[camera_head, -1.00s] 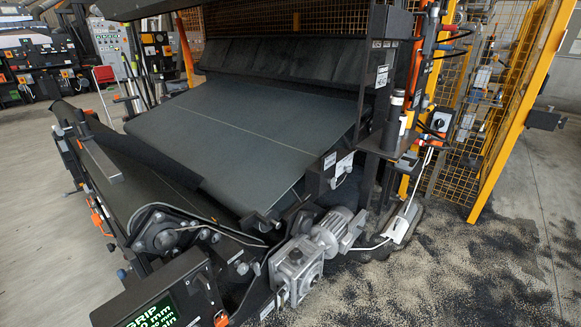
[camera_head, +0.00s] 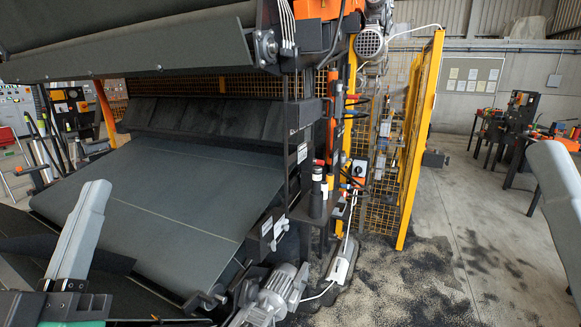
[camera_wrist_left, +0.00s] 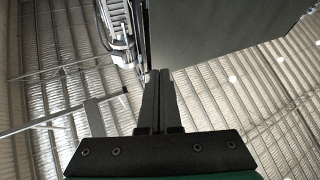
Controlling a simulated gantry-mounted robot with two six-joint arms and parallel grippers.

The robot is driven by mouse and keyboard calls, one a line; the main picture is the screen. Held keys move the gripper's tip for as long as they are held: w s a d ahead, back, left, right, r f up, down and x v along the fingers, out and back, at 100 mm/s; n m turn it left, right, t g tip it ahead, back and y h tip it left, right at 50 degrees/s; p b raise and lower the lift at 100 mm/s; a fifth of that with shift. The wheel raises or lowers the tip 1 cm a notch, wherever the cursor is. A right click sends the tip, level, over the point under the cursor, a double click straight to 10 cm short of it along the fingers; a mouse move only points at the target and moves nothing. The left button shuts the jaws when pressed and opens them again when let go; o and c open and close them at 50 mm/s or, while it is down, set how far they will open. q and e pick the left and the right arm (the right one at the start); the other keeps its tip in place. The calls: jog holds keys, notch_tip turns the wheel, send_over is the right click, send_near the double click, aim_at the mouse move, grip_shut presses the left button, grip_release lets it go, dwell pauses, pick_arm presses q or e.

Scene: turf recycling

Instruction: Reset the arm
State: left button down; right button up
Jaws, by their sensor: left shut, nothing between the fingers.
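My left gripper (camera_head: 96,188) stands at the lower left of the head view, its grey fingers pointing up. Its dark mount and a strip of green show below them at the bottom edge. In the left wrist view the left gripper (camera_wrist_left: 160,75) is shut and empty, its two dark fingers side by side and pointing up toward the roof. A grey finger-like part, apparently my right gripper (camera_head: 545,150), enters at the right edge of the head view. Its jaws cannot be made out.
A wide dark conveyor belt (camera_head: 170,195) lies behind the left gripper. A dark machine beam (camera_head: 130,50) crosses overhead. A motor (camera_head: 270,295) is at the bottom centre. A yellow mesh fence (camera_head: 410,150) stands right of the machine, with open floor (camera_head: 470,230) beyond.

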pick_arm(q)
jog(key=s+d+r+m+t+h, duration=0.25)
jog(key=s+r+m+h, duration=0.2)
jog(key=s+r, duration=0.35)
notch_tip(320, 180, up, 37)
jog(key=p, duration=3.8)
jog(key=shift+d+r+g, duration=0.2)
jog(key=shift+d+g, duration=0.05)
jog(key=shift+g, duration=0.1)
pick_arm(e)
notch_tip(320, 180, up, 39)
pick_arm(q)
jog(key=c, duration=1.6)
grip_release()
jog(key=shift+s, duration=0.1)
